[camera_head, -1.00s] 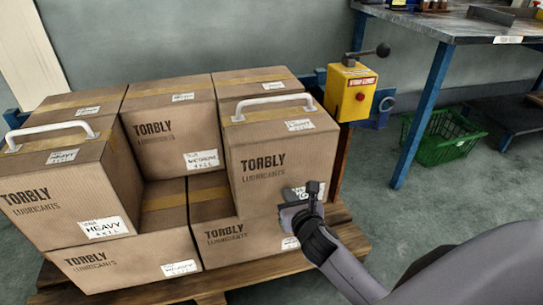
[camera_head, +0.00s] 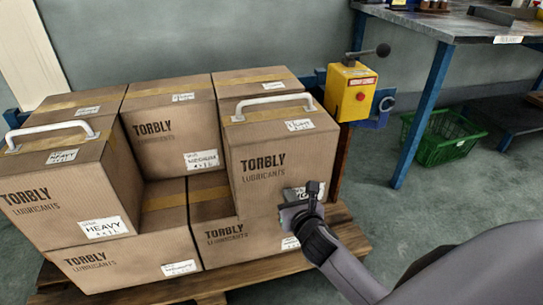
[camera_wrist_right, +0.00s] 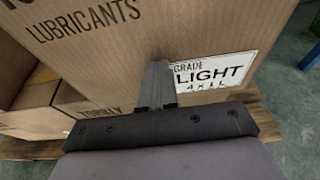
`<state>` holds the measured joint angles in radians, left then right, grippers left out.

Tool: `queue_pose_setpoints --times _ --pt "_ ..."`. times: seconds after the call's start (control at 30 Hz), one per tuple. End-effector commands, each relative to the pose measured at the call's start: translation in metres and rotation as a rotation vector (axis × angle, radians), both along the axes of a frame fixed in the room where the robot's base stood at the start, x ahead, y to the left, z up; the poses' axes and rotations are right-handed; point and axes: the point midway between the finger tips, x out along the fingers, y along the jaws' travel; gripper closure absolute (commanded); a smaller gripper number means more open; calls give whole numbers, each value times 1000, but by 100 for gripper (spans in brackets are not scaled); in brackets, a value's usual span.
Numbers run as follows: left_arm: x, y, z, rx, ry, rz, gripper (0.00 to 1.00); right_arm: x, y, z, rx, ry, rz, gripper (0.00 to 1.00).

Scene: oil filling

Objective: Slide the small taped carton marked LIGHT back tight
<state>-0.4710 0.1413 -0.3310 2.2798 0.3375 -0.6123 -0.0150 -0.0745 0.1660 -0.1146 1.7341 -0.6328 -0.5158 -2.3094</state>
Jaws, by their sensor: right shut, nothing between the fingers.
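The LIGHT carton (camera_head: 265,140) is brown and taped, with a white handle on top, and stands upright on the front right of the lower cartons. Its front face fills much of the right wrist view (camera_wrist_right: 190,30), where the LIGHT label (camera_wrist_right: 215,72) shows. My right gripper (camera_head: 290,205) is shut and empty, low in front of that face. In the right wrist view its fingers (camera_wrist_right: 155,75) point at the face just left of the label; they look against it or very close, and I cannot tell which. My left gripper is not in view.
A MEDIUM carton (camera_head: 177,135) stands left of and behind the LIGHT carton; a HEAVY carton (camera_head: 55,195) with a handle stands at the left. All rest on a wooden pallet (camera_head: 345,243). A yellow box with a lever (camera_head: 352,92) stands close right.

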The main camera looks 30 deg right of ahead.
Motion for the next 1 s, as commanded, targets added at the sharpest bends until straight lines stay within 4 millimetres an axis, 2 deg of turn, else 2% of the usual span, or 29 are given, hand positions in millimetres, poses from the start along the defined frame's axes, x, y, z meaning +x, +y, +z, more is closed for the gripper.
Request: queue_pose_setpoints --times 0.8,1.0 --pt "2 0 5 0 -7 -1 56 23 -7 -2 -2 5 -4 100" --pt "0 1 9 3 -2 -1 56 11 -4 -1 1 6 -3 100"
